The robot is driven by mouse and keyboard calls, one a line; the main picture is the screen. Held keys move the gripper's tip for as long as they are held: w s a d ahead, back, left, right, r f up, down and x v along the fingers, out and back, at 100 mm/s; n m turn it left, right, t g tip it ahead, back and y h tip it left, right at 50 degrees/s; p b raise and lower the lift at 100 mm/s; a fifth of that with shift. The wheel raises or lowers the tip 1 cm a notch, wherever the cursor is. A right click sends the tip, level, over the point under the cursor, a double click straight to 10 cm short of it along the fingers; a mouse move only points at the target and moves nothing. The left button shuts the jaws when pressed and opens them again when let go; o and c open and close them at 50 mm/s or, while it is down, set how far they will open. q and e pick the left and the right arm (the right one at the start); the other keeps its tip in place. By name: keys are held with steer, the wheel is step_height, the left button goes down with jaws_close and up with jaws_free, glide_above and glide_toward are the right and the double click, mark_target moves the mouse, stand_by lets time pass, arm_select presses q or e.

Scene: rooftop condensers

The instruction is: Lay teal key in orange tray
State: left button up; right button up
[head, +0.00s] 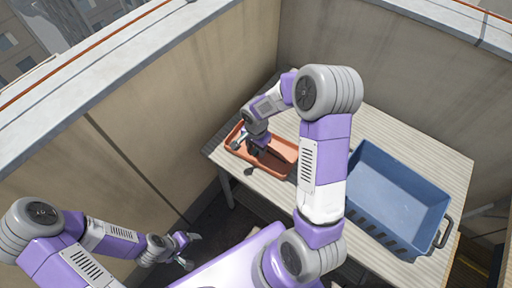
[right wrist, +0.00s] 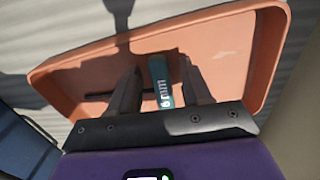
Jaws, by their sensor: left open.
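The orange tray (head: 285,170) sits on the table, and it fills much of the right wrist view (right wrist: 230,42). The teal key (right wrist: 160,82), with pale marking on its teal part, is inside the tray outline, between the fingers of my right gripper (right wrist: 160,75). Gaps show between the key and both fingers, so the gripper looks open around it. A thin dark bar left of the fingers may be part of the key. In the head view my right gripper (head: 254,150) is low over the tray and hides the key. My left gripper (head: 193,251) is open and empty, low at the left.
A blue crate (head: 397,187) with dark handles stands on the slatted table (head: 428,139), right of the tray. Concrete parapet walls (head: 200,90) close in the table's back and left. My right arm crosses above the table between tray and crate.

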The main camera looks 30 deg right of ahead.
steer(key=shift+r+p, duration=0.25)
steer(key=shift+p, duration=0.05)
step_height(320, 180, up, 12)
steer(key=p, duration=0.3)
stand_by(0.5)
